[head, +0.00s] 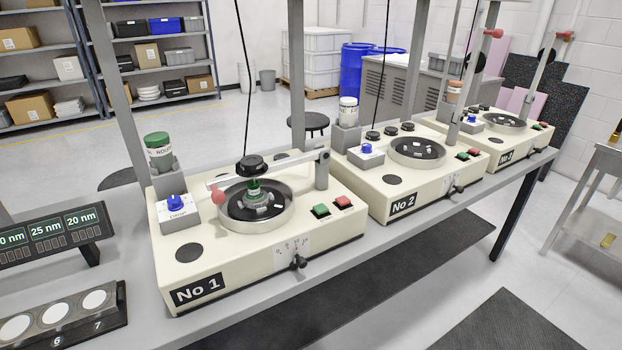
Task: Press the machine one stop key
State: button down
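The machine marked No 1 (215,287) is a cream box at the left front of the bench. Its red key (343,201) sits on the top at the right front corner, just right of a green key (321,210). Nothing covers either key. I cannot read any lettering on the keys. A round dark bowl (228,218) with a green-topped piece in it sits in the middle of the machine. A pale lever arm with a pink knob (218,197) lies across above the bowl. My gripper is not in view.
Machines No 2 (403,203) and No 3 (508,153) stand further right with their own red and green keys. Grey posts rise behind. A display (48,233) and a tray of white discs (62,312) lie at the left. The floor in front is clear.

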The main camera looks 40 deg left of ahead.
aim_at(343, 200)
jog(key=u, duration=0.6)
jog(key=i, duration=1.15)
jog(key=u, duration=0.6)
